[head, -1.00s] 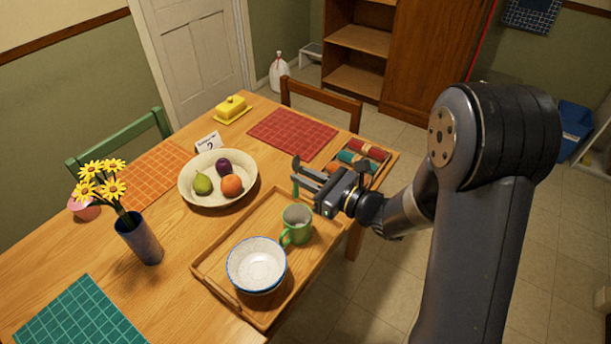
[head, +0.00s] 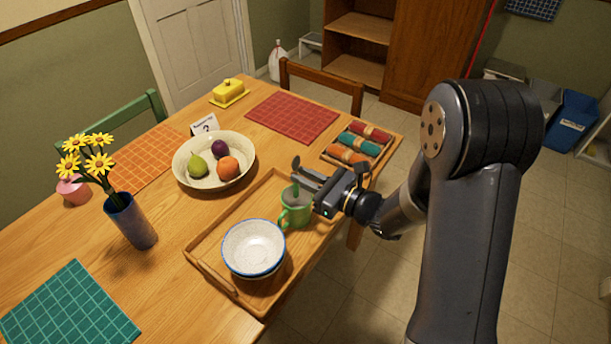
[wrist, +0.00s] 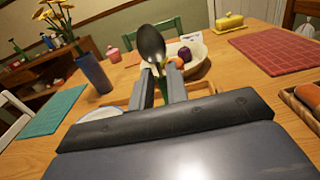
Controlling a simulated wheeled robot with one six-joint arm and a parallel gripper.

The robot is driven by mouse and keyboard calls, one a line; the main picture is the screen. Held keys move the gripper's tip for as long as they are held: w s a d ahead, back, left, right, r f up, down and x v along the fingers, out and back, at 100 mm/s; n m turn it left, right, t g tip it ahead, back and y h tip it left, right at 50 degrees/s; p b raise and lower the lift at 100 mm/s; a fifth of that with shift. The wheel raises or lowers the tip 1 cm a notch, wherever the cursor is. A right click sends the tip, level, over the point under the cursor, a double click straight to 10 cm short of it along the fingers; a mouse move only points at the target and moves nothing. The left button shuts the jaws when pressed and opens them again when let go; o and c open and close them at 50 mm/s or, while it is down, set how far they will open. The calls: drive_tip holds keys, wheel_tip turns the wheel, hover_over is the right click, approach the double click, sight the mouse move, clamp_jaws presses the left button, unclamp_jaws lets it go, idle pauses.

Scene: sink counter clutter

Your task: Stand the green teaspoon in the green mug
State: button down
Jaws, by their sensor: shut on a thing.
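My gripper (head: 303,173) is shut on the green teaspoon and reaches in from the right, just above the green mug (head: 293,214). In the wrist view the teaspoon's dark bowl (wrist: 151,45) points up above the fingers, tilted slightly left. Its handle runs down between them. In the head view the green handle (head: 296,189) shows below the fingers at the mug's mouth; its lower end seems to be inside the rim, but I cannot tell how deep. The mug stands upright on the wooden tray (head: 208,252), its handle toward the front. The wrist view does not show the mug.
White blue-rimmed bowls (head: 253,246) stand in front of the mug on the tray. A fruit bowl (head: 187,176) is behind to the left. A box of rolled napkins (head: 358,143) lies behind the gripper. A flower vase (head: 131,222) stands at left.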

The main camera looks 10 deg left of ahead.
drive_tip(key=shift+f+b, duration=2.25)
drive_tip(key=shift+f, duration=0.3)
drive_tip(key=c, duration=1.3)
unclamp_jaws()
drive_tip(key=shift+d, duration=0.1)
approach(298, 188)
drive_tip(key=b+v, duration=0.1)
drive_tip(key=v, duration=0.2)
drive_tip(key=shift+s, duration=0.1)
